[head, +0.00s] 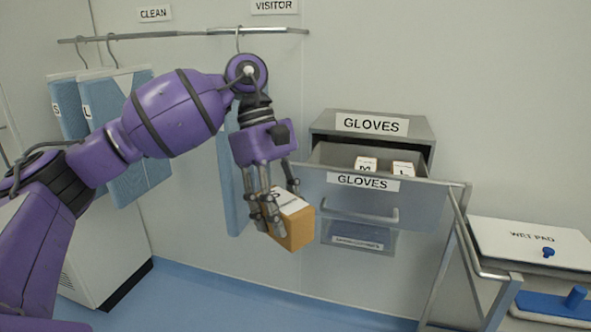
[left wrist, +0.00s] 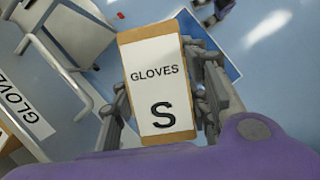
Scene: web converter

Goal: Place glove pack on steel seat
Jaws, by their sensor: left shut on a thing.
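My left gripper (head: 275,208) is shut on an orange-brown glove pack (head: 292,234) with a white label. It holds the pack in the air in front of the wall, left of the open gloves drawer. In the left wrist view the pack (left wrist: 160,140) reads "GLOVES S" and sits between the fingers (left wrist: 165,100). A grey seat-like panel on a tubular metal frame (left wrist: 78,28) shows at the upper left of that view; I cannot tell for certain that it is the steel seat.
The gloves drawer (head: 330,190) is pulled out, with packs marked M (head: 366,164) and L (head: 403,169) inside. A metal rail (head: 455,240) and a wet pad tray (head: 530,243) stand at the right. Blue garments (head: 120,120) hang behind my left arm.

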